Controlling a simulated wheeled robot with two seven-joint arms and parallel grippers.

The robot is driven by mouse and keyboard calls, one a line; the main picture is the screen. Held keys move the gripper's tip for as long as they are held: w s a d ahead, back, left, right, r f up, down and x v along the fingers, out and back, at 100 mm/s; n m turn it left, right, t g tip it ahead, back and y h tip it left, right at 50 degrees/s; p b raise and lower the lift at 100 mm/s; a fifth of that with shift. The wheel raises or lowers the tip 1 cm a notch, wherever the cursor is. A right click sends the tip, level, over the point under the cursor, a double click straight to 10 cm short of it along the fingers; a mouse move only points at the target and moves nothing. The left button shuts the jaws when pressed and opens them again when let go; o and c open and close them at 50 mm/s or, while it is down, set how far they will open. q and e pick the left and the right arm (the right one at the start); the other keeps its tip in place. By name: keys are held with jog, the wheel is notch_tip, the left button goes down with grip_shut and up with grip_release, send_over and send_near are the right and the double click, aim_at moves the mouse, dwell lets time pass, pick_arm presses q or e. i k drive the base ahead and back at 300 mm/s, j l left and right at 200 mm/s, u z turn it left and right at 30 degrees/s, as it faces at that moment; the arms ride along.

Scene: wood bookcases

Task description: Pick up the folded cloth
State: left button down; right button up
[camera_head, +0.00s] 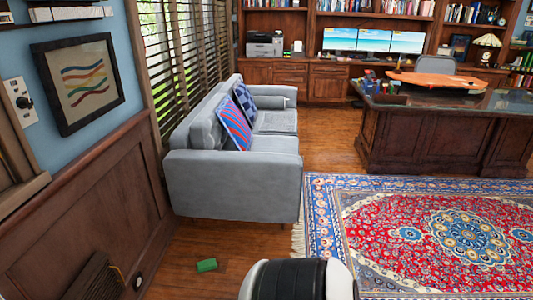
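A small green item (206,265) lies flat on the wood floor in front of the near end of the grey sofa. It is roughly rectangular and may be the folded cloth; it is too small to be sure. No other thing in view clearly looks like a folded cloth. Neither of my grippers shows in the head view.
The grey sofa (235,190) stands along the window wall. A red and blue patterned rug (380,215) covers the floor at right. A dark wood desk (440,140) stands beyond the rug. Bare floor surrounds the green item.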

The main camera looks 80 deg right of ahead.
aim_at(209, 264)
jog(key=z, duration=1.9)
jog(key=i+l+u, duration=0.1)
jog(key=u, duration=0.35)
jog(key=i+l+u, duration=0.2)
jog(key=u, duration=0.3)
jog(key=i+l+u, duration=0.1)
jog(key=u, duration=0.35)
jog(key=k+l, duration=0.05)
jog(key=l, duration=0.05)
